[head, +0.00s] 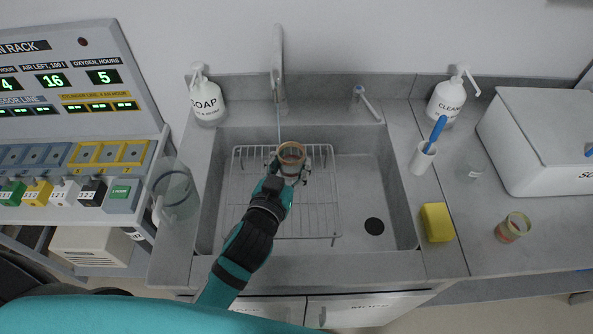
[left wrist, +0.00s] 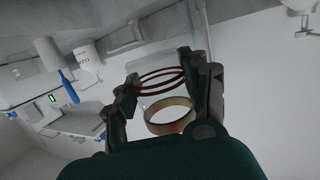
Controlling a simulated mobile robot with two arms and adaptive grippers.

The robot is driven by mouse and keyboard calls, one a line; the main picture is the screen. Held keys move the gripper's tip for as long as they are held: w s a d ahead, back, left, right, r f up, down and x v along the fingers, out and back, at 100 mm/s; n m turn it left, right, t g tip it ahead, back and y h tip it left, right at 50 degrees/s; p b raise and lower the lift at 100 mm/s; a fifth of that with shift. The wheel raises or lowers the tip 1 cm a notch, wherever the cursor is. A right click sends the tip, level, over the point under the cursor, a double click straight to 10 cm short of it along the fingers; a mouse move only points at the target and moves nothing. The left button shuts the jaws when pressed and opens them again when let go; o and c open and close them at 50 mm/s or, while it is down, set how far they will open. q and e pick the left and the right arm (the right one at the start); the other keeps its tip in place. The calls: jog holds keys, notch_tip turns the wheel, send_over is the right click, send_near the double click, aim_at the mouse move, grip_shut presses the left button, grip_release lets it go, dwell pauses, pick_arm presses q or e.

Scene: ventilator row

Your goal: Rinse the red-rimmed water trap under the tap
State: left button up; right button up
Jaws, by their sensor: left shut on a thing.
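The water trap (head: 291,153) is a small clear cup with a reddish-tan rim in the head view. My left gripper (head: 289,168) is shut around it and holds it over the sink (head: 360,180), above the wire rack. The left wrist view shows the clear trap (left wrist: 160,85) between the fingers, with red rings and a tan ring. The tap (head: 278,75) stands behind it. A thin pale blue stream runs down from the spout to near the trap's left edge; I cannot tell whether it enters the trap. My right gripper is not in view.
A wire rack (head: 240,200) fills the sink's left part; the drain (head: 374,226) is at right. Soap (head: 207,103) and cleaner (head: 444,100) bottles flank the sink.

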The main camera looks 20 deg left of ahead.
pick_arm(q)
jog(key=shift+w+a+f, duration=0.25)
jog(key=shift+w+a, duration=0.55)
jog(key=shift+w, duration=0.3)
jog(key=shift+w+a+f, duration=0.2)
jog(key=shift+w+a, duration=0.5)
jog(key=shift+w, duration=0.15)
jog(key=shift+w+a+f, duration=0.2)
jog(key=shift+w+a, duration=0.45)
jog(key=shift+w, duration=0.2)
jog(key=shift+w+d, duration=0.1)
jog(key=shift+d, duration=0.05)
jog(key=shift+w+d, duration=0.3)
jog(key=shift+d, duration=0.05)
jog(key=shift+s+a+p, duration=0.1)
jog(key=shift+p, duration=0.2)
jog(key=shift+s+a, duration=0.3)
jog(key=shift+a, duration=0.1)
jog(key=shift+s+d, duration=0.1)
